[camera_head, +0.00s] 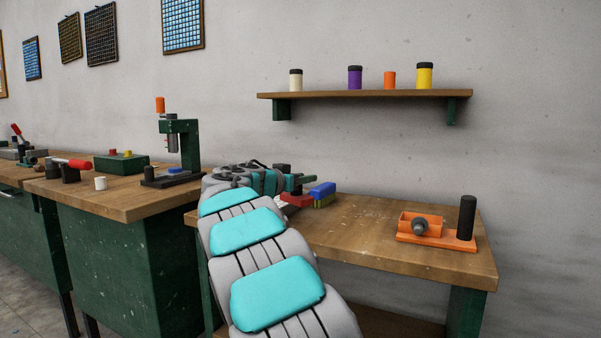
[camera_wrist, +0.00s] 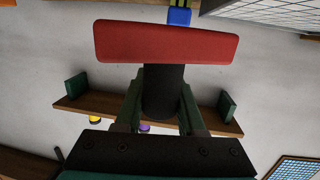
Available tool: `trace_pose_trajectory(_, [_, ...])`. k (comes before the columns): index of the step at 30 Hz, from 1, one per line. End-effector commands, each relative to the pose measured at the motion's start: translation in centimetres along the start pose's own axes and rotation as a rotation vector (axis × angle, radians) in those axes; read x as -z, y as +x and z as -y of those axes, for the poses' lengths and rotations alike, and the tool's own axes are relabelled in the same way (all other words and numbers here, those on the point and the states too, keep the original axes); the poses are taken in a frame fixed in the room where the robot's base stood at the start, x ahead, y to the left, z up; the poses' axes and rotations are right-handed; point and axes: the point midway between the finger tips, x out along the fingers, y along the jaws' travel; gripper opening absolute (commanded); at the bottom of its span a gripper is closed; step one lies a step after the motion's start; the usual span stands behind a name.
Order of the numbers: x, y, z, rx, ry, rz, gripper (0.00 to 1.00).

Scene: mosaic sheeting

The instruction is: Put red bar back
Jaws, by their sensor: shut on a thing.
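The red bar (camera_wrist: 166,43) lies across the top of the wrist view, with a short black cylindrical grip (camera_wrist: 163,92) joined to it. My gripper (camera_wrist: 161,110) is shut on this black grip, with one green finger on either side. In the head view the red bar (camera_head: 297,200) shows only in part, low over the bench behind my arm. It is close to the left of a blue block with yellow-green bristles (camera_head: 322,190). My arm hides most of the gripper there. I cannot tell whether the bar touches anything beneath it.
The wooden bench (camera_head: 370,225) is clear in its middle. An orange holder (camera_head: 434,239) with a grey-tipped roller and a black upright cylinder stands at its right end. A wall shelf (camera_head: 350,95) above carries several jars. A second bench (camera_head: 125,198) with a green press stands left.

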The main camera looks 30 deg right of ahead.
Motion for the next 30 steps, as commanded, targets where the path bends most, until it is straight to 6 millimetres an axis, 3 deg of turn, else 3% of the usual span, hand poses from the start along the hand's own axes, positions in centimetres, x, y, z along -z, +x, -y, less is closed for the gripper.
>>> trace_pose_trajectory(13, [-4.1, 0.4, 0.0, -0.001, -0.001, 0.000, 0.00])
trace_pose_trajectory(30, [-4.6, 0.4, 0.0, 0.000, 0.000, -0.001, 0.00])
